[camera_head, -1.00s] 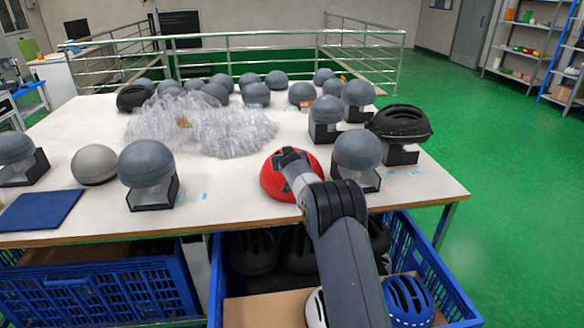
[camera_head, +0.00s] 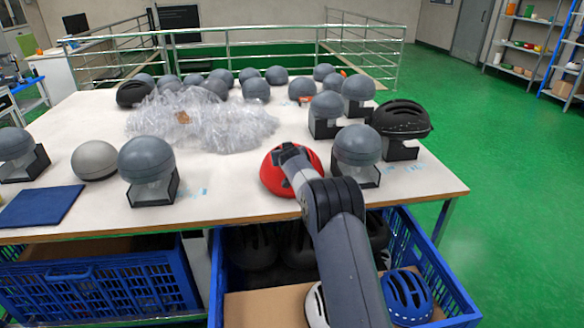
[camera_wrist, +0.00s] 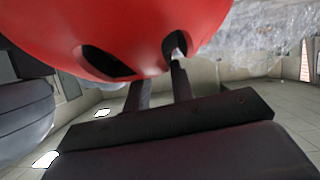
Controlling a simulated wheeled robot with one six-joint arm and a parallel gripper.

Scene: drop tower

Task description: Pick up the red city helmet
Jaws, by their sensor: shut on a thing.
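The red city helmet (camera_head: 272,183) is a smooth red dome with dark vents, near the front edge of the white table (camera_head: 235,200). It appears to rest on the tabletop. My gripper (camera_head: 287,153) reaches over it from the front and is shut on it. In the wrist view, the helmet (camera_wrist: 130,28) fills the top, and my gripper's two narrow fingers (camera_wrist: 160,80) run up to its vents. One finger meets the edge of the right vent. The exact grip inside the vents is hidden.
A grey helmet on a dark stand (camera_head: 357,150) is close on the right, a black helmet (camera_head: 402,120) beyond it. Crumpled clear plastic (camera_head: 205,125) lies behind left. A blue crate with helmets (camera_head: 435,255) stands below the table's front.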

